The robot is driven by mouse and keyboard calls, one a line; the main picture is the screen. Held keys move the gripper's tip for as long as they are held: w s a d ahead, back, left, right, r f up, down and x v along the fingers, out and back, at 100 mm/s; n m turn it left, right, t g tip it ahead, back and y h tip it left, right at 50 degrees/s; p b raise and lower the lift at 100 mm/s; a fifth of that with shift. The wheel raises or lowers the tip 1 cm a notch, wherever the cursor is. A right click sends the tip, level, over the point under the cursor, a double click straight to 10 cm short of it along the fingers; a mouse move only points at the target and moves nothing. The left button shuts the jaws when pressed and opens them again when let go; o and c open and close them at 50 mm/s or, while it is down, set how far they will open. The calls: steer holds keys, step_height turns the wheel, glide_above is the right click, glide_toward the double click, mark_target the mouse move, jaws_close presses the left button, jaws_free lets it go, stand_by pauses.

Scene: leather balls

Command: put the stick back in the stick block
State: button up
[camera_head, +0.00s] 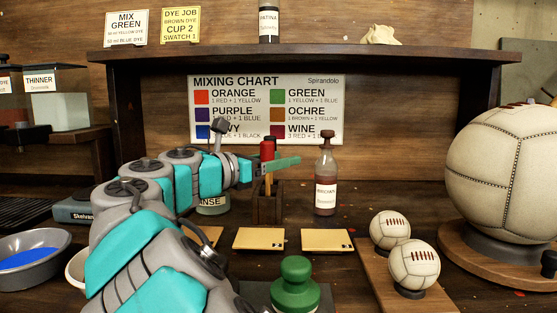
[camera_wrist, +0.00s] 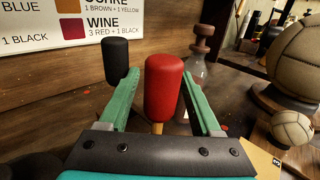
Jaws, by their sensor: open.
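The dark wooden stick block (camera_head: 267,208) stands on the bench behind my arm in the head view. A stick with a red head (camera_head: 267,151) and a pale shaft stands upright at the block, its lower end hidden by the block. In the wrist view the red head (camera_wrist: 164,88) is large and lies between the two green fingers of my gripper (camera_wrist: 161,76). My gripper (camera_head: 287,163) is open, with space beside the red head. A black-headed stick (camera_wrist: 115,58) shows just beyond the left finger in the wrist view; its base is hidden.
A brown bottle (camera_head: 326,185) stands close right of the block. Laced balls (camera_head: 414,264) sit at right, near the large ball (camera_head: 505,170). A shelf (camera_head: 300,57) runs above.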

steer(key=shift+a+r, duration=0.1)
steer(key=v, duration=1.2)
steer(key=shift+s, duration=0.1)
